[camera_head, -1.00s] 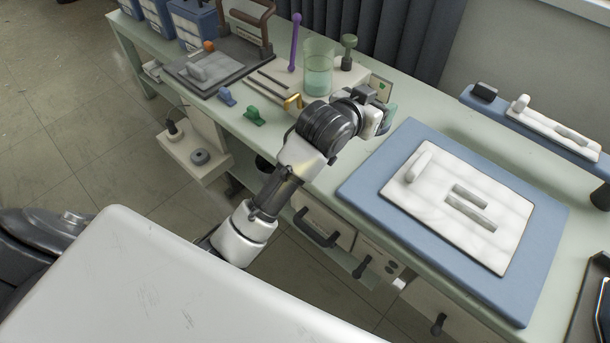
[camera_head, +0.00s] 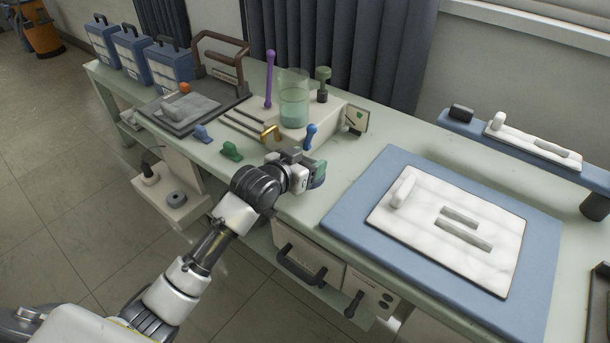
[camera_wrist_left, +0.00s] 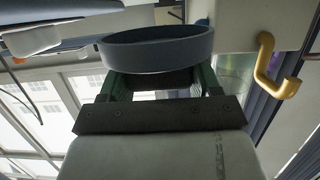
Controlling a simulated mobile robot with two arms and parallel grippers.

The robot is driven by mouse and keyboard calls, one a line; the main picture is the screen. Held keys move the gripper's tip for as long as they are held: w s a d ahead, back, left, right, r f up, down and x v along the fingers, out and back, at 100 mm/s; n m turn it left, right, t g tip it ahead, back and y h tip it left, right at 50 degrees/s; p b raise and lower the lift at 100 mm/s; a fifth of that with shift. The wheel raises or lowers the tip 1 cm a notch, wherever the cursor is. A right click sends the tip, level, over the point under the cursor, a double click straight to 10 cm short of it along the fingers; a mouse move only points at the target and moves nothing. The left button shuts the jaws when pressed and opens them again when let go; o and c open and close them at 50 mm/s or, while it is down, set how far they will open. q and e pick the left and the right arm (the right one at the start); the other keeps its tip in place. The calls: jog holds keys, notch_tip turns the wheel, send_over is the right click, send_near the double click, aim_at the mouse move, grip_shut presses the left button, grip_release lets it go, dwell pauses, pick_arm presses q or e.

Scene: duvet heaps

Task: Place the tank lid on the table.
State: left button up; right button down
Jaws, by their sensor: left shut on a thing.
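My left gripper (camera_head: 312,174) is over the front part of the pale green table (camera_head: 345,150), between the small coloured pieces and the blue mat. In the left wrist view its green fingers (camera_wrist_left: 160,88) are shut on a round, grey-blue, shallow piece (camera_wrist_left: 158,50), which looks like the tank lid. In the head view the gripper mostly hides this piece. Whether it touches the tabletop I cannot tell. A clear vessel with greenish liquid (camera_head: 293,98), perhaps the tank, stands open-topped on a pale block behind. My right gripper is not in view.
A blue mat (camera_head: 345,215) with a white marbled board (camera_head: 450,220) lies to the right. A green piece (camera_head: 231,151), a blue piece (camera_head: 202,133) and a yellow hook (camera_head: 270,134) are left. A small card (camera_head: 357,118) stands behind. Some tabletop between is bare.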

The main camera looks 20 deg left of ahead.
pick_arm(q)
jog(key=shift+a+f, duration=0.15)
jog(key=shift+f, duration=1.95)
jog(key=shift+f, duration=0.15)
jog(key=o, duration=0.9)
jog(key=shift+r, duration=0.2)
jog(key=v, duration=1.2)
